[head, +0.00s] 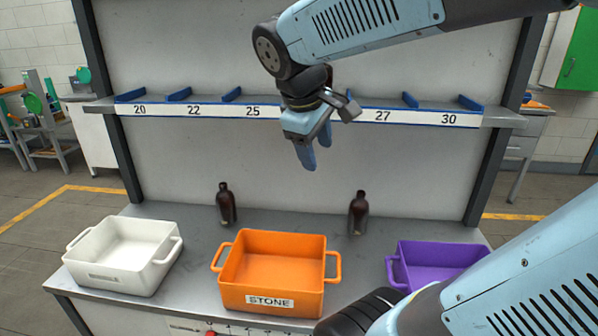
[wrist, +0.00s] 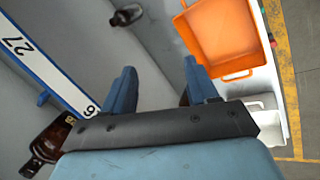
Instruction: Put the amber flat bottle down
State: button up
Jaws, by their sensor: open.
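In the wrist view an amber bottle (wrist: 48,142) with a bit of yellow label is at the lower left, behind the numbered shelf edge by the 26 mark. My gripper hides part of it, and in the head view my arm covers that spot. My gripper (head: 308,157) hangs open and empty in front of the shelf, fingers down, apart from that bottle. Its two fingers also show in the wrist view (wrist: 163,85). Two other dark amber bottles stand upright on the bench, one at left (head: 226,204) and one at right (head: 358,213).
The shelf edge (head: 215,110) carries numbers and blue dividers. On the bench are a white crate (head: 148,275), an orange crate labelled STONE (head: 238,294) and a purple crate (head: 393,272). Bare bench shows between the two bottles, behind the orange crate.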

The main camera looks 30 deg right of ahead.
jog(key=s+a+f+m+t+y, duration=0.2)
jog(key=s+a+m+t+y, duration=0.1)
jog(key=s+a+m+y, duration=0.1)
jog(key=shift+a+f+m, duration=0.15)
jog(key=shift+a+m, duration=0.65)
jog(key=shift+m, duration=0.1)
dwell(0.4)
